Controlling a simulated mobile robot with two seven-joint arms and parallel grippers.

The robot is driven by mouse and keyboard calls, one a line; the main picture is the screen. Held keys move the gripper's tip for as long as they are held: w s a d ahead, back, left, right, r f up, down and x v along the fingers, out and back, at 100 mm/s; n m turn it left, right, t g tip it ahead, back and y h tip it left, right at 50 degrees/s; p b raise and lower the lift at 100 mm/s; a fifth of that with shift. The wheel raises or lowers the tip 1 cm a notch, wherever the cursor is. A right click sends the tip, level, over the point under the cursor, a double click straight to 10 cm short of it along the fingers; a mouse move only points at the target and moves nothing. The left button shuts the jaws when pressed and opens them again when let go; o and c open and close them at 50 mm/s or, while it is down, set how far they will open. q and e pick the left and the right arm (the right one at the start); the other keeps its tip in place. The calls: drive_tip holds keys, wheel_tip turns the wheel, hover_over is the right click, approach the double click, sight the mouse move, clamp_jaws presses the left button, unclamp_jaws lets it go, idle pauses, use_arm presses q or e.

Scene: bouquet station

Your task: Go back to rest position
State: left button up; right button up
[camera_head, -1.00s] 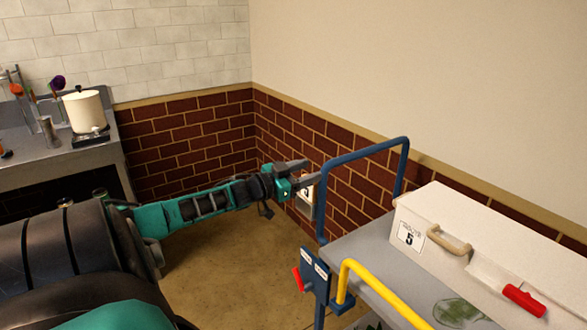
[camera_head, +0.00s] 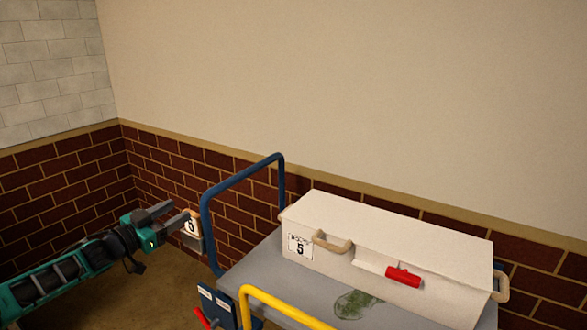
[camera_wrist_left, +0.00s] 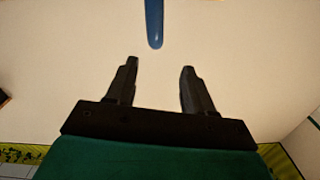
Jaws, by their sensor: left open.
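My left gripper (camera_head: 167,218) reaches in from the left in the head view, in front of the brick-clad wall. Its two dark fingers are apart, with nothing between them. In the left wrist view the open fingers (camera_wrist_left: 157,85) face a plain cream surface, with the end of a blue bar (camera_wrist_left: 154,25) beyond them. In the head view the gripper is left of the cart's blue rail (camera_head: 206,215), with a small gap between them in the picture. My right gripper is not in view.
A grey cart (camera_head: 262,262) with a yellow handle (camera_head: 285,305) carries a white box (camera_head: 390,235) labelled 5, with beige handles and a red latch (camera_head: 403,277). A green smudge (camera_head: 355,304) marks the cart top.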

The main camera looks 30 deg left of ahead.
use_arm(q)
drive_tip(key=s+d+f+g, duration=0.2)
drive_tip(key=s+d+f, duration=0.2)
drive_tip(key=d+f, duration=0.5)
drive_tip(key=s+d+f+g, duration=0.2)
drive_tip(key=s+d+f, duration=0.1)
drive_tip(key=d+f, duration=0.55)
drive_tip(key=s+d+f+g, duration=0.1)
drive_tip(key=s+d, duration=0.4)
drive_tip(key=d, duration=0.6)
drive_tip(key=s+d+f+g, duration=0.2)
drive_tip(key=s+d, duration=0.3)
drive_tip(key=d, duration=0.6)
drive_tip(key=shift+f+n+h, duration=0.3)
drive_tip(key=shift+f+h, duration=0.05)
drive_tip(key=shift+h, duration=0.05)
drive_tip(key=shift+a, duration=0.1)
drive_tip(key=shift+c, duration=0.5)
